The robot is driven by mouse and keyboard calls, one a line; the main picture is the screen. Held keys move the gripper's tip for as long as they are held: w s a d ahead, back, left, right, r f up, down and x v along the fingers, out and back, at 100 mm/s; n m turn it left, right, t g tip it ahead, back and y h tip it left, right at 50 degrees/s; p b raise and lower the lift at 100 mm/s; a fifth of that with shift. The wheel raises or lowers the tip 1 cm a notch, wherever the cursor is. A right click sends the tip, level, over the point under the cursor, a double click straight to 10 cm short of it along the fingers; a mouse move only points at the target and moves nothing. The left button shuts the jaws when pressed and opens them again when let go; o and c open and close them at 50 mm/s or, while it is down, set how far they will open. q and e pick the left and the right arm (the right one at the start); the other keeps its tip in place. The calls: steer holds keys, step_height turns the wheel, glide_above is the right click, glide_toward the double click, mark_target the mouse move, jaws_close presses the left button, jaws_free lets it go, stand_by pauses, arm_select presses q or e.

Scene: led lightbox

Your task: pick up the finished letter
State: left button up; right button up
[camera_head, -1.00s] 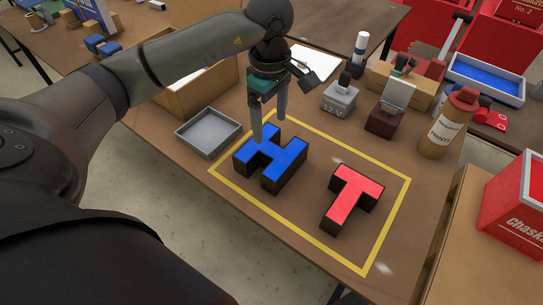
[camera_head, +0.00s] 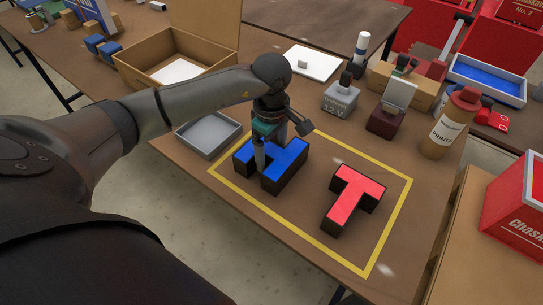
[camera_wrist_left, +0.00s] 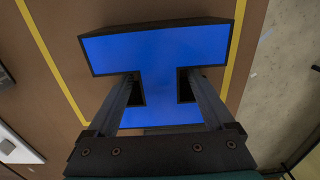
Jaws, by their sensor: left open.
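A blue letter H (camera_head: 284,167) with dark sides lies flat inside the yellow outline on the table. A red letter T (camera_head: 355,191) lies to its right in the same outline. My left gripper (camera_head: 268,158) is lowered over the H from above, and its arm hides part of the letter. In the left wrist view the open fingers (camera_wrist_left: 158,90) straddle the narrow crossbar of the blue H (camera_wrist_left: 160,50), one on each side, with a gap showing around the bar. Whether the fingers touch the letter cannot be told. My right gripper is not in view.
A grey tray (camera_head: 207,140) sits just behind and left of the H. An open cardboard box (camera_head: 150,75) stands farther back. A 12 V block (camera_head: 341,97), a dark red block (camera_head: 386,122) and a brown bottle (camera_head: 450,128) stand behind the outline on the right.

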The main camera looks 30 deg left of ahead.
arm_select(q)
jaws_close()
stand_by(0.6)
steer(key=shift+r, duration=0.1)
